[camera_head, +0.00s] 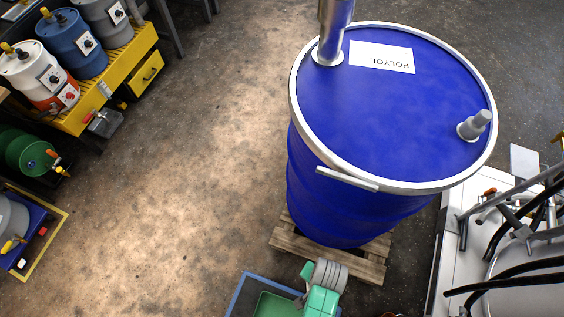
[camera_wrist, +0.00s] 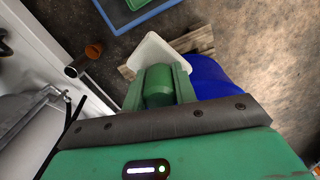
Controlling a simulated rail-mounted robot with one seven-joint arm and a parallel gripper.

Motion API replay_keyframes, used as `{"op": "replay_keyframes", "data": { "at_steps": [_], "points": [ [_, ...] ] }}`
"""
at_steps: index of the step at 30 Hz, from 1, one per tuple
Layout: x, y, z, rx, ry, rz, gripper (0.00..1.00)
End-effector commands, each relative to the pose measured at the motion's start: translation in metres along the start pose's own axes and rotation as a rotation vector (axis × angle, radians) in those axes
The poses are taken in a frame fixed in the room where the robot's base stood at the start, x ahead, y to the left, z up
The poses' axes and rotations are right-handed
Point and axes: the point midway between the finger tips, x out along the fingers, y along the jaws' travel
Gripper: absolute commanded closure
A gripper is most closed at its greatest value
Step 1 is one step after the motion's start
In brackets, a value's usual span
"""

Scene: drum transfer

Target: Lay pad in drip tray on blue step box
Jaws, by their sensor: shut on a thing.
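In the wrist view my gripper (camera_wrist: 160,75) has its green fingers around a green rounded piece, with an off-white pad (camera_wrist: 153,50) just beyond the fingertips. The pad looks flat and slightly tilted; its near part is hidden by the fingers. The blue step box (camera_wrist: 148,16) is at the top of the wrist view, apart from the pad, with the green drip tray (camera_wrist: 136,4) on it. In the head view the step box (camera_head: 240,292) and tray (camera_head: 275,306) are cut off at the bottom edge, beside my green-and-grey arm.
A large blue POLYOL drum (camera_head: 390,110) stands on a wooden pallet (camera_head: 285,241) close to my arm. White equipment with hoses (camera_head: 520,230) stands at right. A yellow rack (camera_head: 112,82) with small drums is at upper left. The left-centre floor is clear.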

Motion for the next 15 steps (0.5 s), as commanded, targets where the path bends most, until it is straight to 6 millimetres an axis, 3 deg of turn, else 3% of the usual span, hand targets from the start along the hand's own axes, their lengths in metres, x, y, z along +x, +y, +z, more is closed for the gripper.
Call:
{"op": "replay_keyframes", "data": {
  "at_steps": [1,6,12,15],
  "points": [
    [0.047,0.015,0.013,0.035,-0.006,0.002,0.99],
    [0.139,0.063,0.053,0.163,-0.005,0.003,0.99],
    [0.222,0.113,0.102,0.298,0.0,0.006,0.99],
    [0.245,0.131,0.119,0.343,0.004,0.009,0.99]
  ]
}}
